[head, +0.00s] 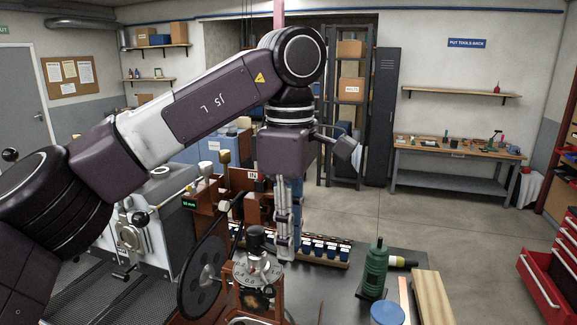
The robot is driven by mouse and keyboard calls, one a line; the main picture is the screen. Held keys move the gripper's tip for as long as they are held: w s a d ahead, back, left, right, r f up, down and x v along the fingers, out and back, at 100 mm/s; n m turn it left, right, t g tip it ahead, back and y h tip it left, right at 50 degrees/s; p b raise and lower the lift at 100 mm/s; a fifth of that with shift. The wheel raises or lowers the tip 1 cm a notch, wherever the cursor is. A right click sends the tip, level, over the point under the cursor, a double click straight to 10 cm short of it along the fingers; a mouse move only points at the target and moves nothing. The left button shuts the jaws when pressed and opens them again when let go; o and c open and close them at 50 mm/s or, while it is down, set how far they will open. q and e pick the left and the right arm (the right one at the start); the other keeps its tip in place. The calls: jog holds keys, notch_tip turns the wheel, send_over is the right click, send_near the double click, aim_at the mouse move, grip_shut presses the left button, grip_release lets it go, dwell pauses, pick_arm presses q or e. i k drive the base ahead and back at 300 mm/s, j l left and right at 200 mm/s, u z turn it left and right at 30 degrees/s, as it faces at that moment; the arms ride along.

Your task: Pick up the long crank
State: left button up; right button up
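My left gripper (285,248) points straight down over the workbench, in front of a row of small blue-and-white containers. Its fingers are close together and seen partly edge-on, so I cannot tell whether they are open or shut. No held object is clear between them. A short arm with a pale knob (224,206) shows above the wheel. I cannot identify the long crank for certain. My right gripper is not in view.
A wooden rack of blue containers (345,265) lies behind the gripper. Some bare dark benchtop (325,282) shows between the gripper and the bottle.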

aim_at(256, 243)
jog(key=k, duration=1.05)
